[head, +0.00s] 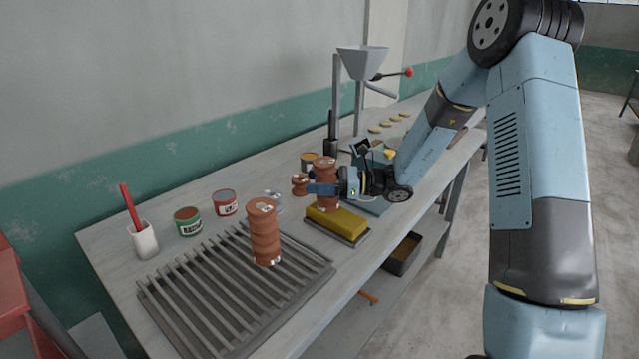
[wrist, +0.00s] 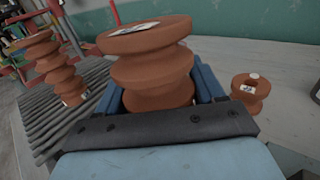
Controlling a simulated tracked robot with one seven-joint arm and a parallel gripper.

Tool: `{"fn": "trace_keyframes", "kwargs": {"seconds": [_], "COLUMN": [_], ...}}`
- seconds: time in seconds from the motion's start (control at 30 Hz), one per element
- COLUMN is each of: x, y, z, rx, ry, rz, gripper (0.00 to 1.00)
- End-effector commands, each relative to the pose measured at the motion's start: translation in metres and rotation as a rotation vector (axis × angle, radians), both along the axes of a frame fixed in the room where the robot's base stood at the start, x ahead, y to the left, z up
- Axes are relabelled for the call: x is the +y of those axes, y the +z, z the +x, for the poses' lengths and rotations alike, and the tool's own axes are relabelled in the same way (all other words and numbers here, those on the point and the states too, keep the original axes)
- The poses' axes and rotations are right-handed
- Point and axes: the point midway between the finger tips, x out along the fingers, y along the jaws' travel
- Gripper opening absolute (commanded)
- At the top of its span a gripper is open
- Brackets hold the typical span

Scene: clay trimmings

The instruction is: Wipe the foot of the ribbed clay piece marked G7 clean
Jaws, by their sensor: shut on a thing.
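My gripper (head: 318,189) is shut on a ribbed reddish-brown clay piece (head: 326,172), upright between the fingers. In the wrist view this held piece (wrist: 150,72) has a white label on top, too slanted to read; its foot is hidden by the gripper. In the head view it is over or just behind a yellow sponge (head: 337,222) on a shallow tray; I cannot tell whether they touch. Another ribbed piece (head: 263,235) stands on the slatted rack, also in the wrist view (wrist: 52,68). A smaller clay piece (head: 299,184) is beside my gripper, also in the wrist view (wrist: 251,95).
The slatted metal rack (head: 200,300) fills the near end of the bench. A white cup (head: 144,240) with a red-handled tool, a green can (head: 187,222) and a red can (head: 225,203) line the wall side. A funnel stand (head: 362,62) rises behind my gripper.

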Motion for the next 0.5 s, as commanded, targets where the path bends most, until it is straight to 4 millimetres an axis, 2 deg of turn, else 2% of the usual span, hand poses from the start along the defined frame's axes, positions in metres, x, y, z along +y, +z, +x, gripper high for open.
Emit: {"fn": "trace_keyframes", "kwargs": {"seconds": [0.23,0.5], "x": [0.001,0.000], "y": [0.000,0.014], "z": [0.000,0.000], "rx": [0.001,-0.001], "ry": [0.001,0.000], "rz": [-0.002,-0.002], "gripper": [0.00,0.00]}}
